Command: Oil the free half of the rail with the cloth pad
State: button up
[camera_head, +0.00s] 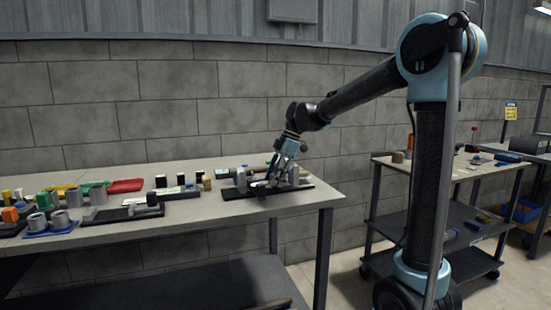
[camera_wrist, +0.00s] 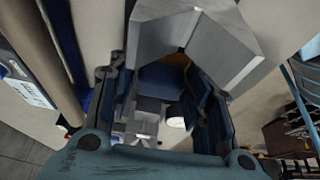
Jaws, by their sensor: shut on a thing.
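My gripper (camera_head: 281,167) is low over a black base plate (camera_head: 236,193) near the right end of the workbench. The plate carries upright grey metal blocks (camera_head: 241,180), and my gripper hides much of its middle. The rail cannot be told apart clearly there. In the wrist view my gripper (camera_wrist: 163,78) has a finger on each side of a dark blue block (camera_wrist: 162,78), seemingly the cloth pad. A large grey metal piece (camera_wrist: 195,40) fills the top of that view, just beyond the fingers. Contact between pad and rail cannot be seen.
The workbench (camera_head: 225,212) ends just right of the plate. To the left are a second black plate (camera_head: 115,214), grey cups on a blue tray (camera_head: 50,232), and a red tray (camera_head: 125,185). A block wall stands behind. A wheeled cart (camera_head: 455,215) is at the right.

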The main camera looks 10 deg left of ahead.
jog(key=shift+s+a, duration=0.2)
jog(key=shift+a, duration=0.25)
jog(key=shift+s+a+r, duration=0.1)
jog(key=shift+s+a, duration=0.1)
jog(key=shift+a, duration=0.05)
notch_tip(320, 180, up, 8)
dwell(0.8)
